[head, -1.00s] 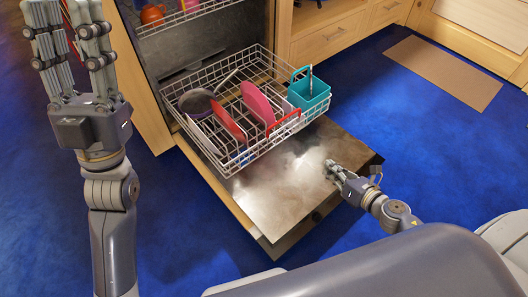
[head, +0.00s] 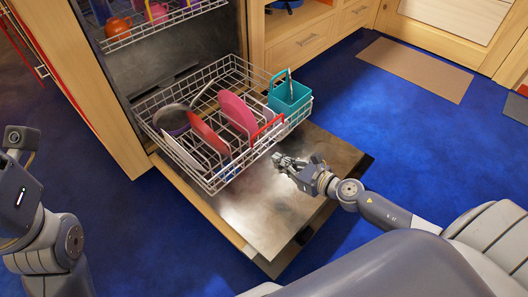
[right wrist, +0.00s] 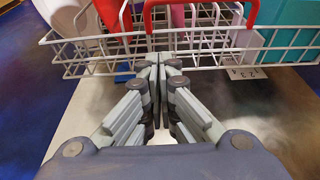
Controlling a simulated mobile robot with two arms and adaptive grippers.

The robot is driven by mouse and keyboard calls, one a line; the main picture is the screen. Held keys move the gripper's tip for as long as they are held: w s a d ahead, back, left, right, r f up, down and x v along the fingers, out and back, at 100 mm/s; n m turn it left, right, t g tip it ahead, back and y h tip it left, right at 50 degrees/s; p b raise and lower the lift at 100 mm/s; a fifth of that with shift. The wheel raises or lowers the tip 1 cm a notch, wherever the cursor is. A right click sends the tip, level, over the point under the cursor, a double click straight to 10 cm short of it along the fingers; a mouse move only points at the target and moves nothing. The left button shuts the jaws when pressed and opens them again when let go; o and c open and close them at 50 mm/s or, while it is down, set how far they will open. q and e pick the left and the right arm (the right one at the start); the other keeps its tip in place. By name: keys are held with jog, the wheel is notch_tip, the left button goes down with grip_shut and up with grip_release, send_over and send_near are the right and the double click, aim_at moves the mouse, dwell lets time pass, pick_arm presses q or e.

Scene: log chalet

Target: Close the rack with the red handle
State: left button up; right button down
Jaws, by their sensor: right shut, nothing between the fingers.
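The lower dishwasher rack (head: 232,166) is a white wire basket standing pulled out over the open door. Its red handle (head: 268,128) is on the front side, and also shows at the top of the right wrist view (right wrist: 149,16). My right gripper (head: 281,161) is just in front of the rack, near the handle, over the door. In the right wrist view its fingertips (right wrist: 160,58) are together and empty, pointing at the rack's front wires. Whether they touch the wires I cannot tell. Part of my left arm shows at the left edge; its fingers are outside the picture.
The rack holds a pink plate (head: 237,112), a red plate (head: 209,135), a dark pan (head: 171,119) and a teal basket (head: 289,95). An upper rack (head: 158,30) holds cups. The open door (head: 270,215) lies low in front.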

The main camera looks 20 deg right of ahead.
aim_at(256, 148)
jog(key=x, duration=0.4)
jog(key=r+x, duration=0.1)
jog(key=x, duration=0.2)
jog(key=shift+w+a+p, duration=0.1)
jog(key=shift+w+p, duration=0.15)
jog(key=shift+p, duration=0.05)
jog(key=shift+w, duration=0.15)
